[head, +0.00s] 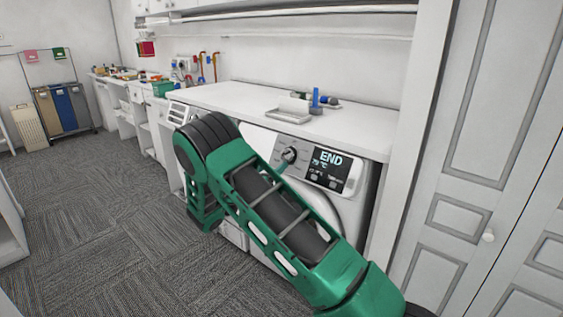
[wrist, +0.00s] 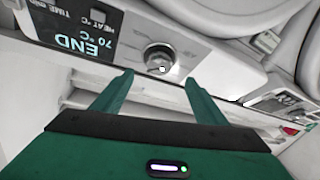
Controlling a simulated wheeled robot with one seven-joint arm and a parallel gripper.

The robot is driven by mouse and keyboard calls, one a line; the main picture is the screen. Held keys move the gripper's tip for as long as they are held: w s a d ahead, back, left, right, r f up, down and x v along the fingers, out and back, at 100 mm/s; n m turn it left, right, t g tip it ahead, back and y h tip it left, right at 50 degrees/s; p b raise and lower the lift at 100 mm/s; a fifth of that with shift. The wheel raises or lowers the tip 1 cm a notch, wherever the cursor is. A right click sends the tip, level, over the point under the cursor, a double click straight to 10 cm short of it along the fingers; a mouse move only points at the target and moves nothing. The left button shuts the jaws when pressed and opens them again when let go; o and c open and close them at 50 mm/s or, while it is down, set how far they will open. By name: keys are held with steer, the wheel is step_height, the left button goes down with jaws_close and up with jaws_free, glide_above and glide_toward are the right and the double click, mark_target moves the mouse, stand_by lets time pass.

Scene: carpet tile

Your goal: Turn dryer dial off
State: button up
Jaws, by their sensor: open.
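The dryer (head: 338,205) is white and stands under the counter, with its control panel facing out. Its round dial (head: 290,155) shows at the top front, left of the dark display (head: 328,168), which reads "END" and a temperature. In the wrist view the dial (wrist: 158,58) is upside down, silver, with a dark ring, just beyond and between my fingertips. My gripper (wrist: 158,82) is open and empty, its two green fingers wide apart. I see no contact with the dial. In the head view my green arm hides part of the dryer's front.
A white counter (head: 225,97) runs above the dryer, with a white tray (head: 290,110) and small bottles on it. A second panel (wrist: 275,100) shows at the right in the wrist view. White cabinet doors (head: 480,150) stand at the right; carpet (head: 90,220) is clear at left.

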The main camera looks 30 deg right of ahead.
mark_target(285, 157)
steer(key=x, duration=0.9)
steer(key=shift+d, duration=0.25)
